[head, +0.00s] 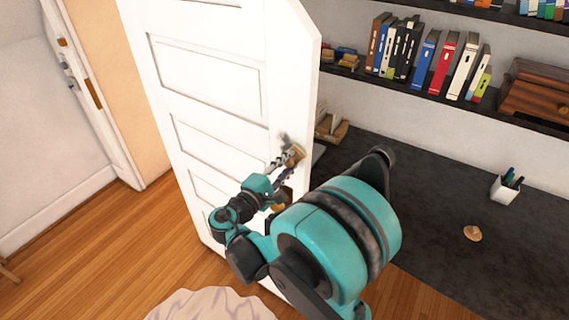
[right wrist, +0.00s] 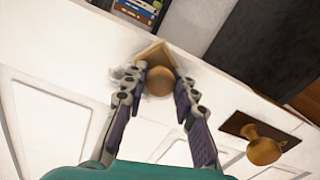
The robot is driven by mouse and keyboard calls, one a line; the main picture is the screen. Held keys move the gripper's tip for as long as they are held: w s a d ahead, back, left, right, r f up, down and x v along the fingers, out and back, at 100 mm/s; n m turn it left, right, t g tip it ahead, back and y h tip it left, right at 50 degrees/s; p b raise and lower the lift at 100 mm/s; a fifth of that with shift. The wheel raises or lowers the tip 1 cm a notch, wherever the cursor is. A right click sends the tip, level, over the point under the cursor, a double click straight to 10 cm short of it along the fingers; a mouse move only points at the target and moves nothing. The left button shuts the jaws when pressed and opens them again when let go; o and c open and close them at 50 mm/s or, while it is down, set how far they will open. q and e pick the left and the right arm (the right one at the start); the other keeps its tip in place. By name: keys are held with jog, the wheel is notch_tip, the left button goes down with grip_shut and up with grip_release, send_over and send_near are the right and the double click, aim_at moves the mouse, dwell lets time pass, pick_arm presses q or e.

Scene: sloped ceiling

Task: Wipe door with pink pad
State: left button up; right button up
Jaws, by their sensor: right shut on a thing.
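The white panelled door (head: 205,75) stands open and tilted in the head view, and its face fills much of the right wrist view (right wrist: 50,120). A dark grey smudge (head: 284,138) marks the door near its right edge; it also shows in the right wrist view (right wrist: 121,75). My right gripper (head: 286,163) is shut on the pad (right wrist: 153,53), which looks tan rather than pink, with a rounded knob between the fingers. The pad lies against or very close to the door, beside the smudge. My left gripper is not in view.
A brass door knob on a dark plate (right wrist: 262,145) sits near the pad. A dark desk (head: 430,190) with a pen cup (head: 506,188) lies right of the door. A shelf of books (head: 425,62) is above. A pale rug (head: 210,305) lies on the wooden floor.

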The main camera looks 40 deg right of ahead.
aim_at(296, 147)
jog(key=shift+d+r+p, duration=0.1)
jog(key=shift+r+p, duration=0.3)
jog(key=shift+r, duration=0.35)
jog(key=shift+w+a+f+b, duration=0.1)
jog(key=shift+w+a+b, duration=0.2)
jog(key=shift+w, duration=0.95)
jog(key=shift+w+a+r+b, duration=0.15)
jog(key=shift+w+a, duration=0.2)
jog(key=shift+w, duration=0.85)
jog(key=shift+w+a+f+b, duration=0.15)
jog(key=shift+w+a+b, duration=0.15)
jog(key=shift+w, duration=0.95)
jog(key=shift+d+r+p, duration=0.1)
jog(key=shift+r+p, duration=0.7)
jog(key=shift+r, duration=0.35)
jog(key=shift+s+d+f, duration=0.1)
jog(key=shift+s+d, duration=0.1)
jog(key=shift+s, duration=0.5)
jog(key=shift+s+d, duration=0.35)
jog(key=shift+s, duration=0.6)
jog(key=shift+s+d, duration=0.4)
jog(key=shift+s, duration=0.55)
jog(key=shift+s+d, duration=0.35)
jog(key=shift+s, duration=0.6)
